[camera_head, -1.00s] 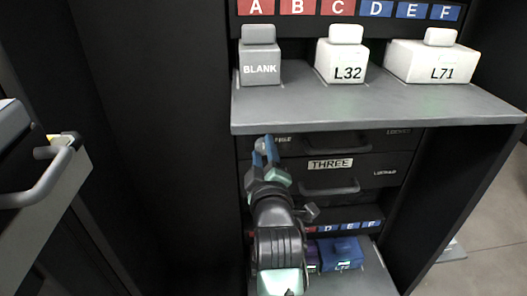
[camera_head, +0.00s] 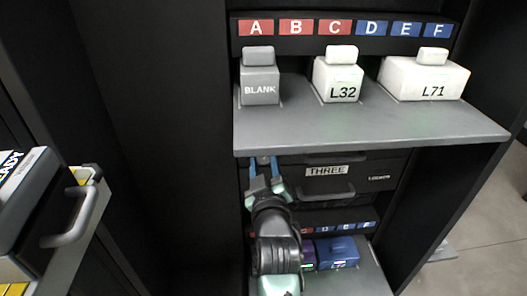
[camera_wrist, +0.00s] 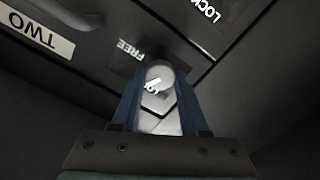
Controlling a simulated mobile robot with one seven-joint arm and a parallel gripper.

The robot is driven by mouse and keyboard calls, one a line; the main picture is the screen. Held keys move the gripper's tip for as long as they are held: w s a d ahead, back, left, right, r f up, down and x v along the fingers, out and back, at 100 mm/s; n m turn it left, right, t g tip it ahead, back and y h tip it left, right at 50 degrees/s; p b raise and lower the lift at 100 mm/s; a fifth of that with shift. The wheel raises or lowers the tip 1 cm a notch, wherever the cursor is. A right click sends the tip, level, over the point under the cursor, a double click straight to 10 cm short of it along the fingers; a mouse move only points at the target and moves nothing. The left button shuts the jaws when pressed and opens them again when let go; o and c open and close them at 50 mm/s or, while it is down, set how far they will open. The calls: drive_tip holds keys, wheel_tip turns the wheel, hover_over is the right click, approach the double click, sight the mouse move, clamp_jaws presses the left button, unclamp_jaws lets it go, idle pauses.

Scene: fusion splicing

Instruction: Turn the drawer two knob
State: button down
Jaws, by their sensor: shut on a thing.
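The drawer two knob (camera_wrist: 160,76) is a round light-grey knob with a short white mark on its face. It shows between my fingertips in the wrist view. The word FREE is just above left of it and LOCKED is at the upper right; the TWO label (camera_wrist: 35,30) is at the far left, upside down. My gripper (camera_wrist: 158,90) has its blue fingers on both sides of the knob, shut on it. In the head view my gripper (camera_head: 264,163) reaches up just under the shelf's front edge, where the knob is hidden.
The grey shelf (camera_head: 365,130) overhangs the drawers and bears a BLANK block (camera_head: 260,88), an L32 block (camera_head: 340,90) and an L71 block (camera_head: 430,85). Drawer THREE's handle (camera_head: 328,195) is right of my gripper. A lower tray holds a blue block (camera_head: 337,252).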

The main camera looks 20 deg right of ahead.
drive_tip(key=m+p, duration=0.4)
drive_tip(key=m, duration=0.2)
drive_tip(key=shift+r+m, duration=0.1)
drive_tip(key=shift+m, duration=0.2)
drive_tip(key=m+p, duration=0.2)
drive_tip(key=m, duration=0.4)
drive_tip(key=shift+d, duration=0.1)
idle(0.3)
drive_tip(key=shift+c, duration=2.1)
unclamp_jaws()
drive_tip(key=p+v, duration=0.4)
drive_tip(key=v, duration=0.9)
